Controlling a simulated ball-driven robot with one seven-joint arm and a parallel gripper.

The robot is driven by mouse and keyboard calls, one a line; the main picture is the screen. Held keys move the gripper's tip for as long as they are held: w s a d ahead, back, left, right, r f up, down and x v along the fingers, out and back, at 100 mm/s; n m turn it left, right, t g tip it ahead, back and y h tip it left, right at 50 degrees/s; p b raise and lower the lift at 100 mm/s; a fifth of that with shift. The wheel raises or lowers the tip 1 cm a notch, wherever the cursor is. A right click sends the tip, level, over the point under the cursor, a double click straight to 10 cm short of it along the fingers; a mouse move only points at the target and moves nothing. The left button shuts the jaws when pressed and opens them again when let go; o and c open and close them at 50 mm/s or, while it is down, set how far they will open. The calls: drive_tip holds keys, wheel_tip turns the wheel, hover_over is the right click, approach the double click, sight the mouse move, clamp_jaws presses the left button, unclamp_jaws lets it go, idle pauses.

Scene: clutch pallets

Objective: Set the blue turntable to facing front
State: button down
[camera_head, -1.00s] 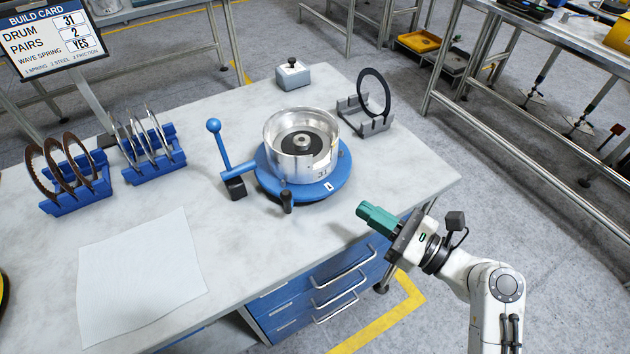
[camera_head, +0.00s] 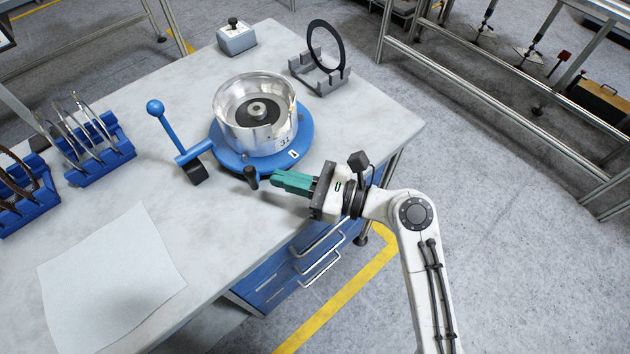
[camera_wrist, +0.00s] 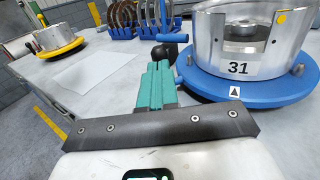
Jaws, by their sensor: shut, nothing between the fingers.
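The blue turntable (camera_head: 224,160) is a round disc on the bench, carrying a silver drum (camera_head: 230,110) marked 31. A white label with a black triangle (camera_head: 294,155) sits on its rim, at the near right in the head view; the disc also shows in the wrist view (camera_wrist: 210,86). A black knob (camera_head: 251,177) stands at the disc's near edge. My gripper (camera_head: 276,180) has green fingers, shut and empty, just right of the knob. In the wrist view the fingers (camera_wrist: 156,72) point toward the knob, left of the disc; contact cannot be told.
A blue lever (camera_head: 172,135) stands left of the turntable. Blue racks (camera_head: 100,160) hold plates at the left. A grey stand (camera_head: 322,80) with a black ring and a grey button box (camera_head: 236,40) are behind. White paper (camera_head: 110,265) lies front left.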

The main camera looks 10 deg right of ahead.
drive_tip(key=shift+x, duration=1.45)
